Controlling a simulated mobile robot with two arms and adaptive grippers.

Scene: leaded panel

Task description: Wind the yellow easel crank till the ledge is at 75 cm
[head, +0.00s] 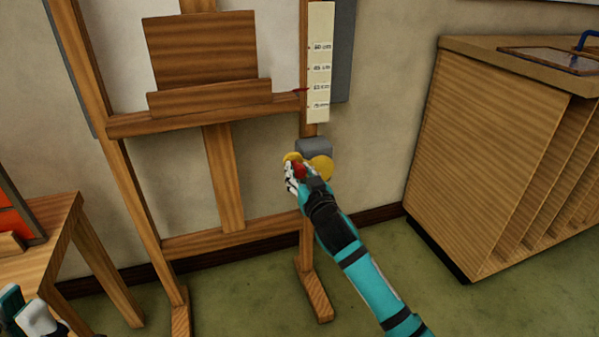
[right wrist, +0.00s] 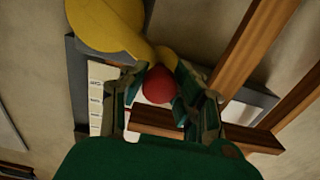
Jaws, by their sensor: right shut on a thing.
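The yellow crank (head: 320,166) sits on a grey box (head: 314,147) low on the easel's right post. My right gripper (head: 295,174) is shut on the crank's red knob (head: 299,170); the knob also shows between the fingers in the right wrist view (right wrist: 158,85). The wooden ledge (head: 205,116) crosses the easel and carries a brown board (head: 202,50). A red pointer (head: 299,92) at its right end is slightly below the third label of the pale scale (head: 319,60), above the lowest label, which seems to read 75 cm. Part of my left gripper (head: 38,318) shows at bottom left; its fingers are unclear.
A wooden cabinet (head: 490,150) with upright slots stands on the right, with a framed panel (head: 548,60) on top. A wooden table (head: 45,235) stands at the left. Green floor is free between the easel and the cabinet.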

